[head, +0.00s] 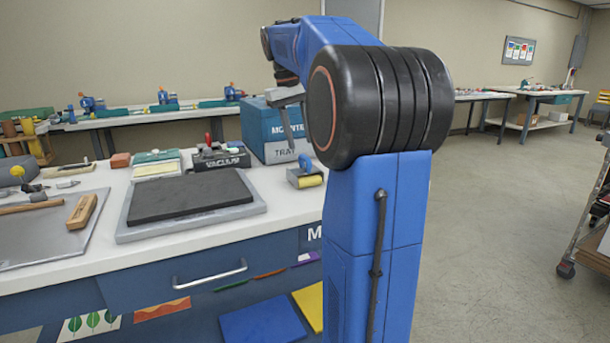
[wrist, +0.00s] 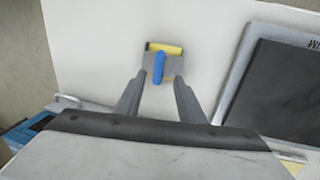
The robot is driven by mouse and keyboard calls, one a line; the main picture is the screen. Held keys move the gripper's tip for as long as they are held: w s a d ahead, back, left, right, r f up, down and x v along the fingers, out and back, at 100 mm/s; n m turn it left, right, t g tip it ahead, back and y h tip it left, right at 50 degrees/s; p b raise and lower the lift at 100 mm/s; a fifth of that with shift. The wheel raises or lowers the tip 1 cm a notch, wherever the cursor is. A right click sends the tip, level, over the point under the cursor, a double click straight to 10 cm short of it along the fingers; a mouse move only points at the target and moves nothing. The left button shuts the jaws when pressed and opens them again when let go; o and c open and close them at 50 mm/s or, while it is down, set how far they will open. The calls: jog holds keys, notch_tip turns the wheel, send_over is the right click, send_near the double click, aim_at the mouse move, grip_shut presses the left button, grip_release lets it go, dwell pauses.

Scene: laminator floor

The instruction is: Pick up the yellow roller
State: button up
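The yellow roller (head: 310,181) lies on the white counter just right of the black pad in the head view. It has a grey frame and a blue handle (head: 305,162). In the wrist view, the roller (wrist: 165,48) lies ahead of the fingertips, with its blue handle between their lines. My gripper (wrist: 152,84) is open and empty, with its two grey fingers spread apart. In the head view, my gripper (head: 297,143) hangs above the counter near the roller, partly hidden by my arm.
A black pad on a grey plate (head: 258,208) lies left of the roller. A blue tray box (head: 270,132) stands behind it. Bare counter surrounds the roller.

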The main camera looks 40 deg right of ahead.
aim_at(304, 155)
jog(key=f, duration=0.2)
jog(key=d+f, duration=0.1)
jog(key=f, duration=0.1)
jog(key=shift+s+d+f, duration=0.15)
jog(key=shift+f, duration=0.25)
grip_shut()
